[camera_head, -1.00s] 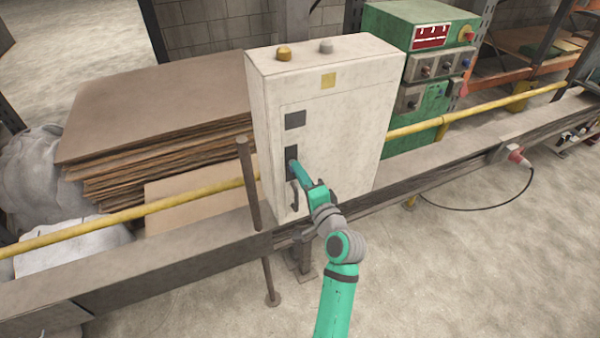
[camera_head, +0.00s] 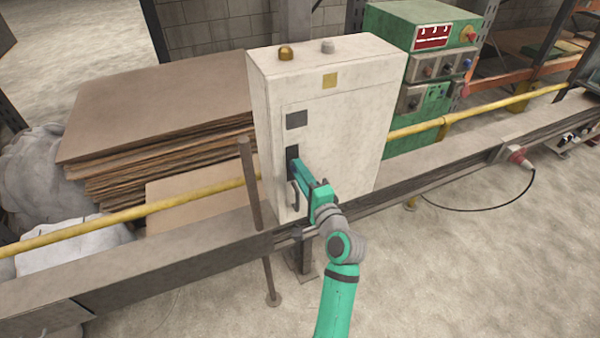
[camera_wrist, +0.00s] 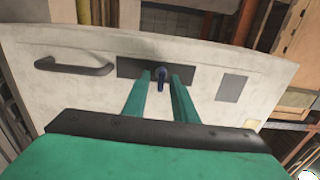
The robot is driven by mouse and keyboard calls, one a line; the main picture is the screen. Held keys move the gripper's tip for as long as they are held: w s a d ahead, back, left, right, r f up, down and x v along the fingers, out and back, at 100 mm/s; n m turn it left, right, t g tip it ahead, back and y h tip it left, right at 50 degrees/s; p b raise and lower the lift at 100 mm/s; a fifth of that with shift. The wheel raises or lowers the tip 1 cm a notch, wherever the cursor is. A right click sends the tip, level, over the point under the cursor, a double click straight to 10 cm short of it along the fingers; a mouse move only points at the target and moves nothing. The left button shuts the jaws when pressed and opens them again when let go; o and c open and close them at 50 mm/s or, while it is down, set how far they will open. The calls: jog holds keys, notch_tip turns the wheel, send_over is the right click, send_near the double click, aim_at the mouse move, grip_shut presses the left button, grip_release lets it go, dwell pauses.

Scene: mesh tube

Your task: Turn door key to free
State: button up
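A pale cabinet (camera_head: 335,135) stands on the beam, its front door closed. A dark lock plate (camera_head: 291,153) is on the door and also shows in the wrist view (camera_wrist: 205,72). The dark blue key (camera_wrist: 160,80) sticks out of this plate. In the wrist view my gripper (camera_wrist: 161,77) has its two green fingers apart, one on each side of the key, with a narrow gap on both sides. In the head view my gripper (camera_head: 296,165) reaches the lock plate and hides the key. A dark handle (camera_head: 294,196) is below the plate; it shows left in the wrist view (camera_wrist: 75,66).
A dark square (camera_head: 295,119) is on the door above the lock plate. An upright post (camera_head: 249,185) stands close left of the cabinet. A yellow rail (camera_head: 150,210) and a long beam (camera_head: 150,248) run past it. A green machine (camera_head: 425,85) stands behind right.

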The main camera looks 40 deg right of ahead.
jog(key=shift+s, duration=0.15)
jog(key=v, duration=1)
jog(key=shift+s, duration=0.15)
jog(key=shift+s, duration=0.15)
jog(key=shift+a, duration=0.15)
